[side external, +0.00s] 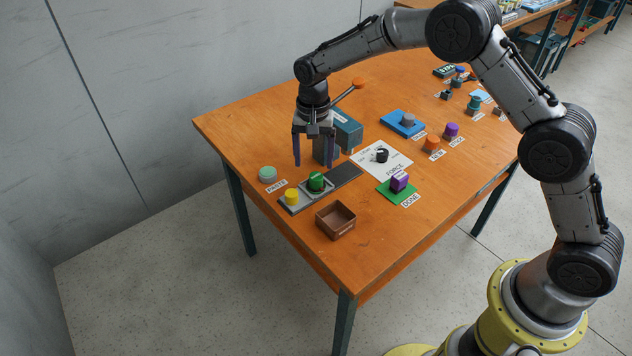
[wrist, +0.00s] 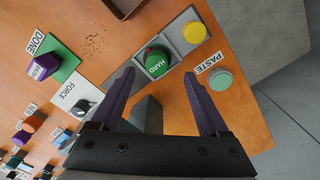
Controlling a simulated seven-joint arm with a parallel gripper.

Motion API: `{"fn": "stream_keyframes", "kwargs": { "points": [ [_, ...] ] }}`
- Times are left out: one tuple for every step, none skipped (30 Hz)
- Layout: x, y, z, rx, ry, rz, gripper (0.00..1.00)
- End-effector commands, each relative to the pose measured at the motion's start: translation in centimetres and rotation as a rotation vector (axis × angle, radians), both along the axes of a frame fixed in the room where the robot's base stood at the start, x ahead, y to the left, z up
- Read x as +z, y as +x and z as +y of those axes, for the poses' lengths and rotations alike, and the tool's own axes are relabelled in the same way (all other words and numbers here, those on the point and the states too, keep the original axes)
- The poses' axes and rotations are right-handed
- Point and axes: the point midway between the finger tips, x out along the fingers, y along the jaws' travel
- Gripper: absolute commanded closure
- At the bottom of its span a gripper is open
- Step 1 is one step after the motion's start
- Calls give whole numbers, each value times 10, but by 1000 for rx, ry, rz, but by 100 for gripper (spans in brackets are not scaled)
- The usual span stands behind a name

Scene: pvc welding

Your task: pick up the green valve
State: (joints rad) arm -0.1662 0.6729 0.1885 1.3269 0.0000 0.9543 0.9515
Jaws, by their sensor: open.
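The green valve (side external: 316,181) is a short round green piece with a darker rim, standing on a grey square plate at the near end of a dark strip. In the wrist view the green valve (wrist: 158,61) carries the word HARD and lies just beyond the fingertips, in line with the gap between them. My gripper (side external: 313,163) is open and empty, pointing down above and slightly behind the valve. In the wrist view its purple fingers (wrist: 159,72) are spread wide, apart from the valve.
A yellow piece (side external: 291,197) sits on an adjoining plate beside the valve. A pale green PASTE piece (side external: 268,173) is to the left, and a brown open box (side external: 336,220) in front. A teal machine (side external: 346,129) with an orange-tipped lever stands close behind my gripper.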

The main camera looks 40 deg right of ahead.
Motion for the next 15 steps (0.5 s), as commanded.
{"fn": "stream_keyframes", "kwargs": {
  "points": [
    [-6,0,0,0,0,1,21],
    [-8,0,0,0,0,0,21],
    [-11,0,0,0,0,0,21],
    [-12,0,0,0,0,0,21],
    [-14,0,0,0,-1,1,21],
    [-16,0,-1,0,0,1,21],
    [-18,-1,-1,-1,0,1,21],
    [-21,-1,-2,-1,0,1,21],
    [-26,-1,-3,-1,-1,2,21],
    [-30,-1,-4,-1,0,3,21],
    [-35,-1,-5,-1,0,3,21],
    [-41,-1,-6,-1,0,3,21],
    [-45,-1,-7,-1,-1,4,21],
    [-49,-1,-7,0,-1,2,21],
    [-54,-1,-7,0,0,1,21]
  ]
}}
